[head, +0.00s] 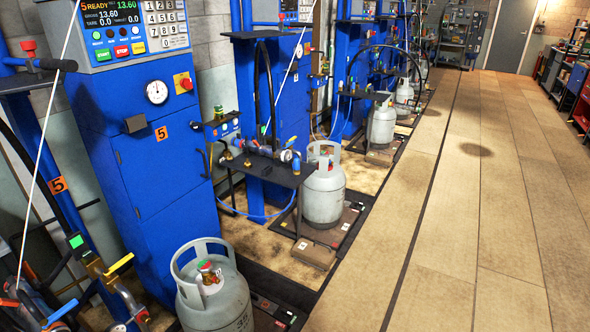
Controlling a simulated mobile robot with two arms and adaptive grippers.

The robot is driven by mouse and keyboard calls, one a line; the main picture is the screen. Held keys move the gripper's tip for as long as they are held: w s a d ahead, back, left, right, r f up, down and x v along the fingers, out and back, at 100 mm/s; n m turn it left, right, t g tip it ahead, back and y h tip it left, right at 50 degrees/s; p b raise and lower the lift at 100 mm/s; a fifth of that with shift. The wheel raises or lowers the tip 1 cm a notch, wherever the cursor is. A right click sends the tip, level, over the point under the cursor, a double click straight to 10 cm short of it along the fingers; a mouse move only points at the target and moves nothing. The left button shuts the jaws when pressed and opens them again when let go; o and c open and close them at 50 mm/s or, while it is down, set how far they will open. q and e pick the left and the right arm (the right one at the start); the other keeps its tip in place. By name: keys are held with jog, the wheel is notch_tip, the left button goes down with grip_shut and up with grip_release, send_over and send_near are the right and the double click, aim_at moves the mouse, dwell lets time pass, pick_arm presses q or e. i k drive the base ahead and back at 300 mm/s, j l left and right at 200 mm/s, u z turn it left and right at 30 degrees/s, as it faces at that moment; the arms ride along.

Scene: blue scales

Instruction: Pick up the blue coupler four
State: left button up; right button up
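A small blue fitting (296,166) stands at the right end of a black shelf (262,171) beside the second blue filling station. It looks like a blue coupler, but no number on it is readable. Other fittings with blue and brass parts (247,146) sit at the back of the same shelf. Both of my grippers are out of view, and nothing in view touches the blue fitting.
The nearest blue cabinet (165,165) is marked 5. A grey gas cylinder (214,292) stands in front of it, and another (323,190) stands just right of the shelf. Hoses and fittings crowd the lower left. The tan floor (450,230) on the right is clear.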

aim_at(296, 162)
jog(key=i+l, duration=0.2)
jog(key=i, duration=0.25)
jog(key=i+l+z, duration=0.1)
jog(key=i+l, duration=0.15)
jog(key=i, duration=0.2)
jog(key=i+l, duration=0.15)
jog(key=i, duration=0.35)
